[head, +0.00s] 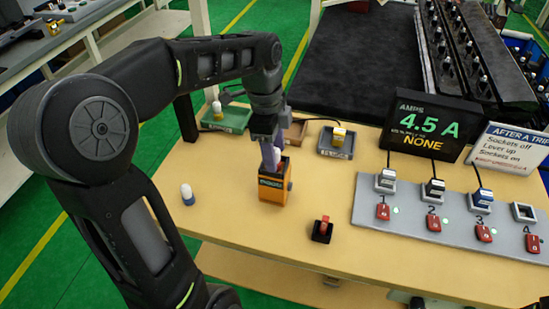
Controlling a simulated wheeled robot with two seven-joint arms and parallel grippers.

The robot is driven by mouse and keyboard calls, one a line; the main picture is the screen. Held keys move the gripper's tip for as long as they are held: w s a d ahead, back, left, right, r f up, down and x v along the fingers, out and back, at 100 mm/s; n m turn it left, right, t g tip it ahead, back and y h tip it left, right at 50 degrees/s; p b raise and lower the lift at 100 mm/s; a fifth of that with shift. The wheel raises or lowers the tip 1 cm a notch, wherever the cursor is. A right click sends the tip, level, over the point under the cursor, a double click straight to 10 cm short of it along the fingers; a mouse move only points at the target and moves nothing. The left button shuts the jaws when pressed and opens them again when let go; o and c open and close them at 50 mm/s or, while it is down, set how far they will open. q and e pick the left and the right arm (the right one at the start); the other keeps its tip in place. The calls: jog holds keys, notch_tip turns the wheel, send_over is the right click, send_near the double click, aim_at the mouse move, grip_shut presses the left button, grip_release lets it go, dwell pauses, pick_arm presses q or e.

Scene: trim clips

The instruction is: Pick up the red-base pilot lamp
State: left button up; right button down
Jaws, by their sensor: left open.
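No lamp with a clearly red base stands out. A small white-topped lamp (217,106) is in the green tray (237,119) at the back left; its base is too small to tell the colour surely. My left gripper (271,160) points down at the top of an orange and black box (273,188), right of the blue-based piece. It is open; its fingertips are partly hidden, and I cannot tell whether they touch the box. My right gripper is out of view.
A black block with a red lever (323,229) stands right of the box. A grey tray (336,144) holds a yellow piece. A grey socket panel (450,220), a "4.5 A" display (430,125) and a sign (510,147) occupy the right.

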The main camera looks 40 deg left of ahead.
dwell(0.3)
pick_arm(q)
grip_shut()
dwell(0.4)
